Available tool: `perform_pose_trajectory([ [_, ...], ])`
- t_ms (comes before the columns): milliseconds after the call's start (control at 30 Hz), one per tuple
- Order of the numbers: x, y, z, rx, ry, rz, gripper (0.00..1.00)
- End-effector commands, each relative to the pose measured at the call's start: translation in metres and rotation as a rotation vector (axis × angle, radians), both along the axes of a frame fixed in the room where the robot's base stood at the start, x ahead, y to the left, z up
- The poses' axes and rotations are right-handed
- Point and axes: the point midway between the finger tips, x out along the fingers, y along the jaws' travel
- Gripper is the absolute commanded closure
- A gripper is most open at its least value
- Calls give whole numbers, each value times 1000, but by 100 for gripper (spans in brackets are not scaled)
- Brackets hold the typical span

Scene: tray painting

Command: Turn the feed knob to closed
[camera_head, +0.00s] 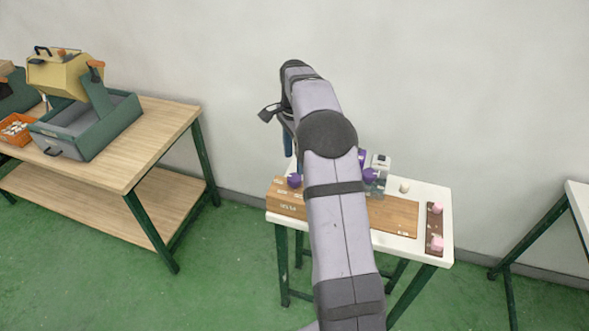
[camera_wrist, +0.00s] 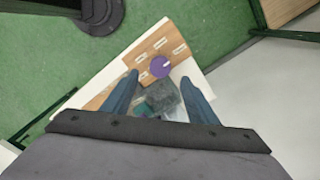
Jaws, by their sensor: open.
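A round purple knob (camera_wrist: 160,66) with a pale pointer mark sits on a wooden panel in the wrist view. Several small white labels surround it, too small to read. In the head view a purple knob (camera_head: 294,181) stands at the left end of the wooden panel (camera_head: 400,217); this appears to be the same one. My gripper (camera_wrist: 160,77) is open, its two blue fingers apart with the knob showing between and beyond their tips. It seems to be above the knob, not touching it. In the head view one blue finger (camera_head: 288,144) shows; my arm hides the panel's middle.
A grey-green device (camera_head: 380,165) with purple parts stands behind the panel on the white table (camera_head: 441,192). A dark strip with pink blocks (camera_head: 437,208) lies at the right. A wooden bench (camera_head: 150,150) with a green tray (camera_head: 88,128) stands left, clear of my arm.

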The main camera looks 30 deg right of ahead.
Motion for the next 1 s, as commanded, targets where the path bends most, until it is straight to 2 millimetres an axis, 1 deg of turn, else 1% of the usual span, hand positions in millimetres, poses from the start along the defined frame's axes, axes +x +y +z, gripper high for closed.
perform_pose_trajectory([
  [167,0,0,-3,0,1,-4,47],
  [267,0,0,-9,1,3,-3,47],
  [367,0,0,-18,1,3,-2,47],
  [700,0,0,-60,1,2,-1,47],
  [800,0,0,-68,1,2,-1,47],
  [1000,0,0,-73,0,-1,-1,47],
])
